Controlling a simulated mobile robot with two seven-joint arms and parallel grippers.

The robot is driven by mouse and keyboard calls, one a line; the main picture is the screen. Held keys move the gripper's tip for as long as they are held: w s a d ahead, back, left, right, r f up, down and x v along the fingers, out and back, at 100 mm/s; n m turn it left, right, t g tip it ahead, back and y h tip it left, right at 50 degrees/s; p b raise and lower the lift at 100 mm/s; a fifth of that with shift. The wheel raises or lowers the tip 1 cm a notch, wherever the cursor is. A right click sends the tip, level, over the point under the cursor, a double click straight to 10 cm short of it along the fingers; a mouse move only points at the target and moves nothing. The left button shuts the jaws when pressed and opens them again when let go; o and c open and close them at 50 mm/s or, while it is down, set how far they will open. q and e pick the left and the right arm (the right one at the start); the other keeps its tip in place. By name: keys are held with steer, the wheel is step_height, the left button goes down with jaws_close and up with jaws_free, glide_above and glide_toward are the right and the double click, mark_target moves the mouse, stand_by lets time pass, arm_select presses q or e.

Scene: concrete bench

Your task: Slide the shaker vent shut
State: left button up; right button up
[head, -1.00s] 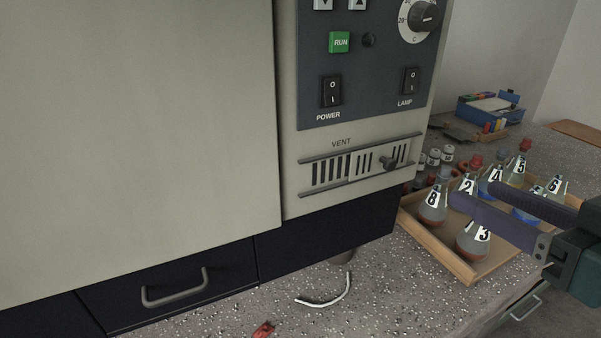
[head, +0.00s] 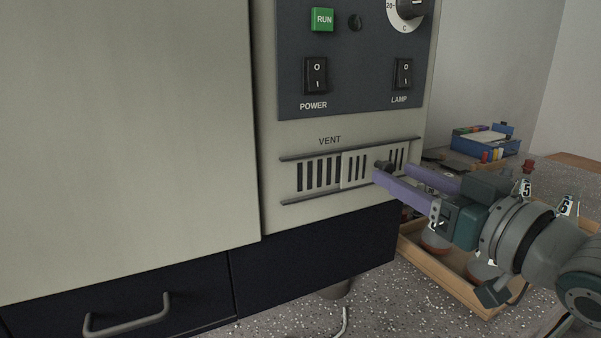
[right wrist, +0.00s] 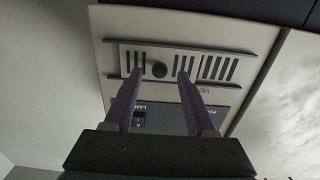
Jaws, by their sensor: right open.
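The shaker's vent (head: 318,174) is a row of dark slots between two rails on the pale front panel. A pale slotted slider plate (head: 346,171) covers its right part, and dark slots are exposed to its left. My left gripper is not in view.
Above the vent are the POWER switch (head: 316,76), LAMP switch (head: 404,74) and green RUN button (head: 322,19). A blue box (head: 484,146) sits farther back.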

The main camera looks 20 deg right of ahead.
steer(key=shift+w, duration=0.7)
steer(key=shift+c, duration=0.3)
jaws_close()
stand_by(0.7)
